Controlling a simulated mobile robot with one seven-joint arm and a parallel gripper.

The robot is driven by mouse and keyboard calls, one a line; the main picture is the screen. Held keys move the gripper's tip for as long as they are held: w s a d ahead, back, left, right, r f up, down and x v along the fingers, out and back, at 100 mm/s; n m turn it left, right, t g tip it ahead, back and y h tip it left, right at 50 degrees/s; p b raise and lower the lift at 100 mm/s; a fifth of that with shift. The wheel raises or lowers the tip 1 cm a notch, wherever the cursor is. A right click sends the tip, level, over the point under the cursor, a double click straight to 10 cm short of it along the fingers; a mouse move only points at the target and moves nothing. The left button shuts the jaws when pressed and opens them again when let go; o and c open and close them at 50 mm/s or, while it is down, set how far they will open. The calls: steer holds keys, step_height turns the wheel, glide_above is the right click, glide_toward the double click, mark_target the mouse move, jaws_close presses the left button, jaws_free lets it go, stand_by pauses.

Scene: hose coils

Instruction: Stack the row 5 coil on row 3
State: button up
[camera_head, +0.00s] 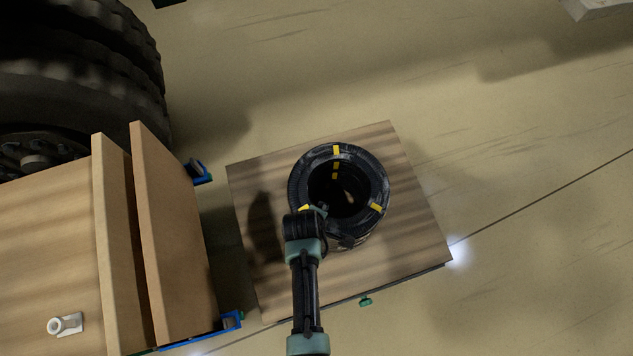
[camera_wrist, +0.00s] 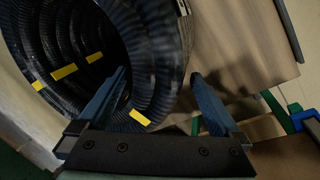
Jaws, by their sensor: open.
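A stack of black ribbed hose coils (camera_head: 376,172) with yellow tape bands stands on a wooden board in the head view. Its open centre shows further yellow bands lower down, so several coils appear piled up. I cannot tell which coil is row 5 or row 3. My gripper (camera_head: 318,211) is at the near left rim of the stack. In the wrist view my gripper (camera_wrist: 158,78) is open, with one finger over the ring's hollow side and the other outside it. The stack's wall (camera_wrist: 163,45) lies between them; contact cannot be told.
The wooden board (camera_head: 418,200) has bare room around the stack. Two upright wooden panels (camera_head: 170,235) with blue brackets stand to the left, beside a white fitting (camera_head: 65,324). A large tyre (camera_head: 85,70) is at upper left. Open floor lies right.

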steer(key=shift+w+r, duration=0.1)
steer(key=shift+r, duration=0.15)
steer(key=shift+r+p, duration=0.15)
steer(key=shift+p, duration=0.2)
steer(key=shift+p+v, duration=3.3)
steer(key=shift+p, duration=0.25)
steer(key=v, duration=1.2)
steer(key=shift+r+p, duration=0.3)
steer(key=shift+r, duration=0.05)
steer(key=shift+a, duration=0.1)
